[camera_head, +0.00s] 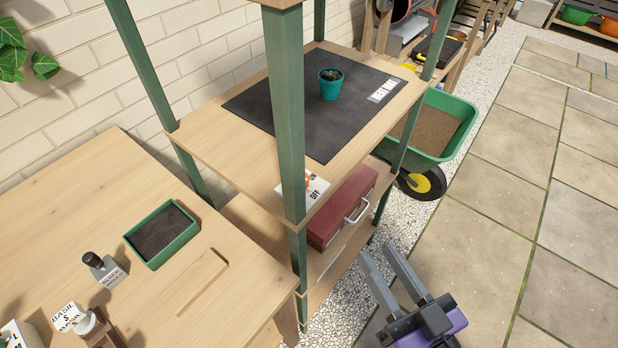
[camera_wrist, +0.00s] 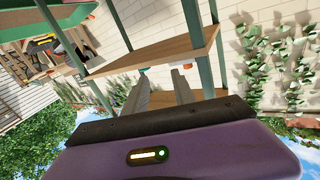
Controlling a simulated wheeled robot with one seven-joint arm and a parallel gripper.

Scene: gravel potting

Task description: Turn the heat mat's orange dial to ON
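The black heat mat (camera_head: 288,112) lies on the upper wooden shelf, with a small teal pot (camera_head: 330,88) on it. A white control box (camera_head: 317,192) marked ON and OFF sits at the shelf's near edge. A green post hides part of it. Only a sliver of the orange dial (camera_head: 307,182) shows, so its setting cannot be read. In the wrist view a small orange part (camera_wrist: 187,66) shows near the right fingertip. My gripper (camera_head: 376,250) is open and empty, in front of the shelf and apart from the box; it also shows in the wrist view (camera_wrist: 160,76).
Green shelf posts (camera_head: 285,110) stand close to the box. A red toolbox (camera_head: 343,205) is on the lower shelf. A green wheelbarrow (camera_head: 455,110) stands behind. A table at left holds a green tray (camera_head: 162,235) and bottles. The paving at right is clear.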

